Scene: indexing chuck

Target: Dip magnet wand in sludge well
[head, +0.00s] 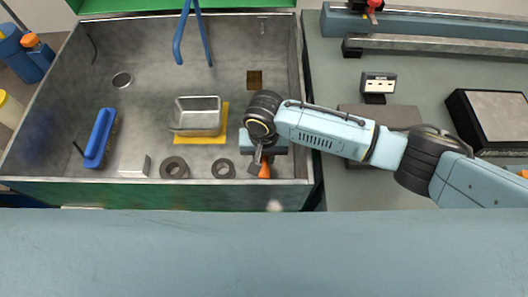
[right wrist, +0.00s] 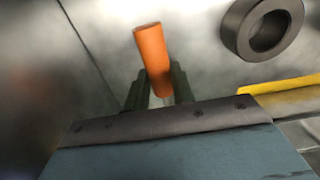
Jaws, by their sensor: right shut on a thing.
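The magnet wand shows as an orange handle (head: 265,171) at the front right of the metal basin (head: 225,50) in the head view. My right gripper (head: 261,163) is shut on it. In the right wrist view the orange handle (right wrist: 151,55) stands up between the two dark fingers of my right gripper (right wrist: 158,90), slightly tilted. The wand's other end is hidden. A small dark brown square (head: 254,79), which looks like the sludge well, is in the basin floor behind the gripper, apart from the wand. My left gripper is not in view.
A metal pan (head: 198,115) sits on a yellow mat (head: 214,138) left of the gripper. Two dark rings (head: 174,168) (head: 223,169), a pale block (head: 134,166) and a blue brush (head: 100,138) lie in the basin. A blue handled tool (head: 180,38) leans at the back.

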